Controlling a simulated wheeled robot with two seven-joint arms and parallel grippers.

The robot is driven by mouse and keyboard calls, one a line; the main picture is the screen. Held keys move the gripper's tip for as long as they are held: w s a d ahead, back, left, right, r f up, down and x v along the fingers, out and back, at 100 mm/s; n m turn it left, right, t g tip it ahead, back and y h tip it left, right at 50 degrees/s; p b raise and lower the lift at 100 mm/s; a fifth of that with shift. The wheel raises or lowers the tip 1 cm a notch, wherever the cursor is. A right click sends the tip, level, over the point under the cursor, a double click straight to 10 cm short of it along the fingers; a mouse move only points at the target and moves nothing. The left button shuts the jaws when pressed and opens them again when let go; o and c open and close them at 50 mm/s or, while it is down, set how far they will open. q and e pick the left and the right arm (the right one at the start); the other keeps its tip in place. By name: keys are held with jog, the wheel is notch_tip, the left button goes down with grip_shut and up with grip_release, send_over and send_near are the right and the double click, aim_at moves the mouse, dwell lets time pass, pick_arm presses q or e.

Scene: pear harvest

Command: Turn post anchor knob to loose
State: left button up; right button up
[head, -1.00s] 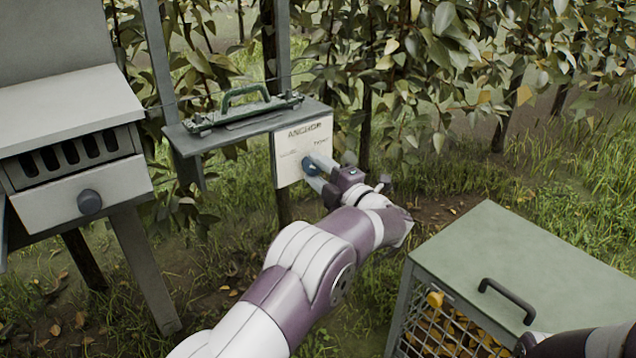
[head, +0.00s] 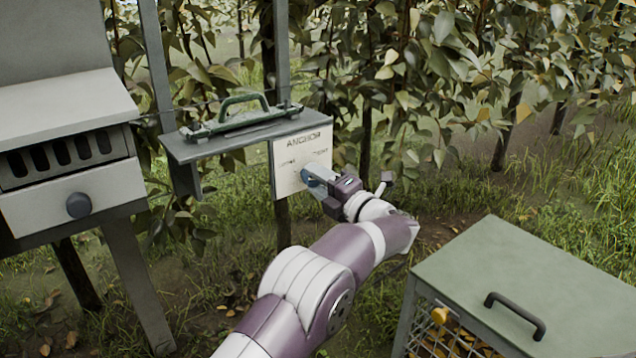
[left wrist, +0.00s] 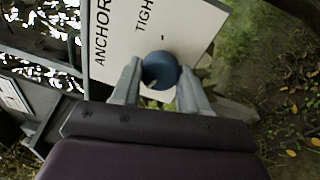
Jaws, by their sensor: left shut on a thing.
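The anchor panel (head: 290,165) is a white plate with "ANCHOR" at its top and smaller words below, mounted under a grey shelf. The blue post anchor knob (left wrist: 160,70) sits low on the panel, below the word "TIGHT" in the left wrist view. My left gripper (head: 312,180) is at the panel, shut on the knob; its fingers hide most of it in the head view. In the left wrist view the two fingers (left wrist: 158,84) lie on either side of the knob. My right gripper is not in view.
A green-handled tool (head: 242,117) lies on the grey shelf (head: 215,148) above the panel. A grey cabinet with a dark knob (head: 79,205) stands at left. A green-lidded crate (head: 540,290) stands at lower right. Leafy branches hang behind.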

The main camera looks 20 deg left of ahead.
pick_arm(q)
jog(key=o, duration=1.1)
jog(key=shift+c, duration=0.2)
jog(key=p+v, duration=0.3)
jog(key=v, duration=0.9)
jog(key=shift+s+d, duration=0.25)
jog(key=shift+d, duration=0.05)
jog(key=shift+w+f, duration=0.1)
jog(key=shift+f, duration=0.05)
